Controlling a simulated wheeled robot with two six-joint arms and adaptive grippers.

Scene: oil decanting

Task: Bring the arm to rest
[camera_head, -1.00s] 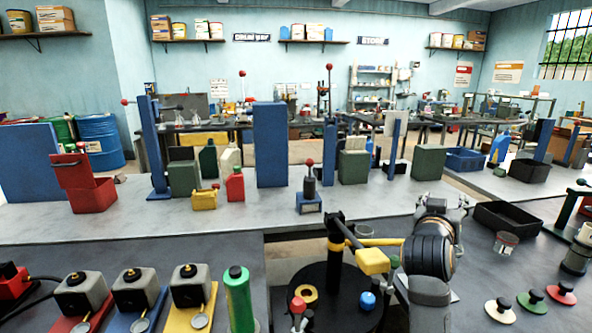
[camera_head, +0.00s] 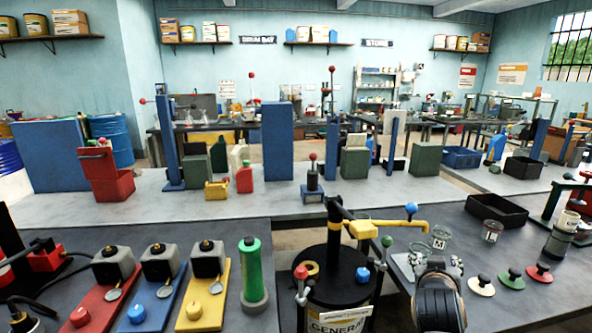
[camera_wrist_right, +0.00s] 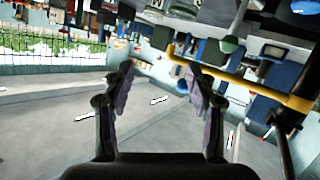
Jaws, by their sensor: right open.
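My right arm (camera_head: 437,300) shows at the bottom of the head view, right of the black drum (camera_head: 340,280). Its gripper fingers cannot be made out clearly there. In the right wrist view my right gripper (camera_wrist_right: 160,88) has its two fingers wide apart with nothing between them. That view is tilted, with the wall, window and ceiling behind the fingers. The drum carries a black post with a yellow pipe (camera_head: 395,225), which also shows to the right of the fingers in the wrist view (camera_wrist_right: 265,90). My left gripper does not clearly show in the head view.
Red, blue and yellow bases (camera_head: 205,300) with grey units and a green cylinder (camera_head: 251,270) stand left of the drum. Small glass jars (camera_head: 440,237), a black tray (camera_head: 502,212) and several knobbed discs (camera_head: 510,280) lie on the right bench.

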